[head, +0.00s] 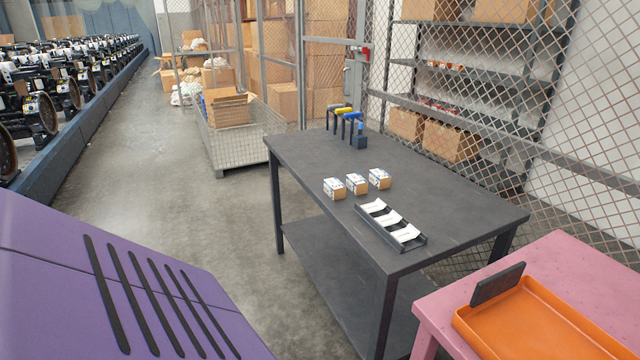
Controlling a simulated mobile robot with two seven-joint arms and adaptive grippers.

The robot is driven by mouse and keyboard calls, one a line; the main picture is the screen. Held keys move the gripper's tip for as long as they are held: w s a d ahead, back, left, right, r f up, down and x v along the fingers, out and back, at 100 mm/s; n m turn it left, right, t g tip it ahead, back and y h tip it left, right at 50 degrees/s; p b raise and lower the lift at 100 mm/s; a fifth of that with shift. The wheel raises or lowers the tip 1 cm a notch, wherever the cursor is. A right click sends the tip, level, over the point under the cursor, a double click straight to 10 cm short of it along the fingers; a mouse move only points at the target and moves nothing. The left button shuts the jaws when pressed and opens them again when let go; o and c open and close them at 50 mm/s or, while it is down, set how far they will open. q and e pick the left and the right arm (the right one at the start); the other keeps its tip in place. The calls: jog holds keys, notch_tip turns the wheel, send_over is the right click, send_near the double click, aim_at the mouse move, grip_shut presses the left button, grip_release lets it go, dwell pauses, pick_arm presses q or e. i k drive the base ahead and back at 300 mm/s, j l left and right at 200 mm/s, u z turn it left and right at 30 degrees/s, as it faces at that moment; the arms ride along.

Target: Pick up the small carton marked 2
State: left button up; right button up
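Three small cartons stand in a row on the dark grey table (440,200) in the head view: a left one (334,188), a middle one (357,184) and a right one (379,179). Each has brown cardboard sides and white printed faces. The marks are too small to read, so I cannot tell which carton bears the 2. The cartons look upright, with small gaps between them. Neither of my grippers is in view.
A black tray (418,242) with white pieces inside lies in front of the cartons. Clamp-like tools (349,118) stand at the table's far end. A pink table (572,254) with an orange tray (540,318) is at lower right. Open floor (170,180) lies left of the table.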

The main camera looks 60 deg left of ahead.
aim_at(378, 177)
jog(key=j+u, duration=0.15)
jog(key=u, duration=0.25)
jog(key=i+j+u, duration=0.15)
jog(key=u, duration=0.25)
jog(key=i+j+u, duration=0.1)
jog(key=u, duration=0.3)
jog(key=i+j, duration=0.7)
jog(key=i, duration=0.15)
